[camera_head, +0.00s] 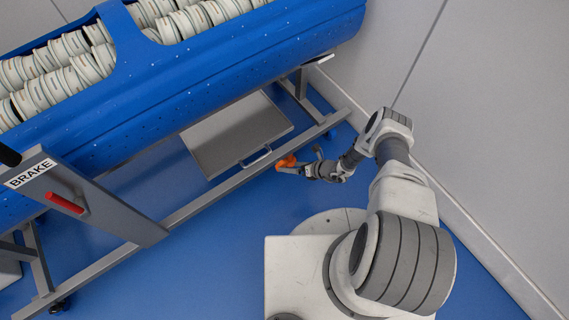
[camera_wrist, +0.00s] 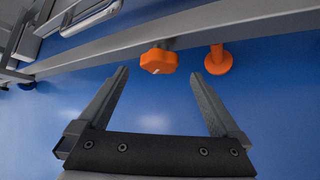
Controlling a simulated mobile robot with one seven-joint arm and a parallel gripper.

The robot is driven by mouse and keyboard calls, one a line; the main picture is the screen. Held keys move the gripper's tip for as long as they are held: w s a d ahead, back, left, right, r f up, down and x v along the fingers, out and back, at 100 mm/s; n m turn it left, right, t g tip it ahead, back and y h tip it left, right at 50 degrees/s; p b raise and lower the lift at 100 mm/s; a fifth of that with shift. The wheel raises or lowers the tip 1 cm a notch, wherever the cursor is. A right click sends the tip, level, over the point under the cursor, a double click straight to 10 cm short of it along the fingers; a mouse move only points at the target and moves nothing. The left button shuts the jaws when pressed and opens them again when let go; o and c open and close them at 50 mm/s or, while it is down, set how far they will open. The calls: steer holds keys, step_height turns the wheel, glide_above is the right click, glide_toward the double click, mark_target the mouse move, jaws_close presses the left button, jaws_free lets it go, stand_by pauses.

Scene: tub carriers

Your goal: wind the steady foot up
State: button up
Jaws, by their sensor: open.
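An orange lobed knob (camera_wrist: 158,61) sits on the carrier's grey lower rail in the wrist view. Just right of it, an orange post with a round flared pad, the steady foot (camera_wrist: 218,60), hangs from the same rail. Whether the pad touches the floor I cannot tell. My gripper (camera_wrist: 160,74) is open and empty, its fingertips either side of the knob's near side, not visibly touching it. The right fingertip is close to the foot. In the head view an orange part (camera_head: 286,160) shows at my gripper, partly hidden by it.
The blue tub (camera_head: 220,65) holds many pale round pieces. A lever plate marked BRAKE (camera_head: 100,200) with a red handle (camera_head: 65,203) is at left. A grey tray (camera_head: 237,135) lies under the tub. A wall stands at right; the blue floor (camera_head: 290,200) is clear near my gripper.

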steer(key=p+v, duration=0.3)
steer(key=v, duration=0.8)
steer(key=shift+s+d+r, duration=0.15)
steer(key=shift+d, duration=0.1)
